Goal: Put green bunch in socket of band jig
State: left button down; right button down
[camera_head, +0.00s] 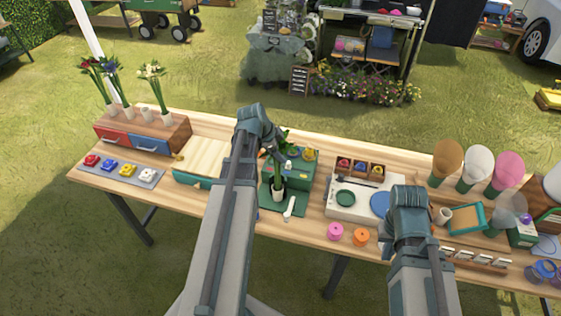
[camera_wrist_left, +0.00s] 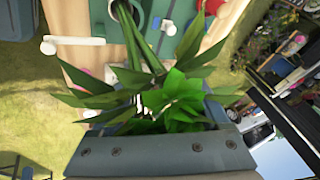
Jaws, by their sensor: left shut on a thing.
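The green bunch (camera_head: 279,177) has long stems and pointed leaves. My left gripper (camera_head: 284,162) is shut on it and holds it upright over the band jig. In the left wrist view the leaves (camera_wrist_left: 175,100) fill the space in front of the jaws and hide the fingertips. The band jig (camera_head: 268,204) is a dark green plate with a pale round socket (camera_head: 277,196) and a white lever (camera_head: 289,209). The stems' lower ends meet the socket's opening; how deep they sit cannot be told. My right gripper (camera_head: 410,240) is over the table's right part, its fingers not clear.
A green box (camera_head: 298,180) stands right behind the jig. A pale wooden tray (camera_head: 205,160) is to its left. A white board (camera_head: 345,210) with round pads lies to its right. Pink (camera_head: 336,231) and orange (camera_head: 361,237) spools stand near the front edge.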

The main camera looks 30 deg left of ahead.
aim_at(278, 166)
pick_arm(q)
jog(key=shift+f+b, duration=1.95)
jog(key=shift+r, duration=0.15)
grip_release()
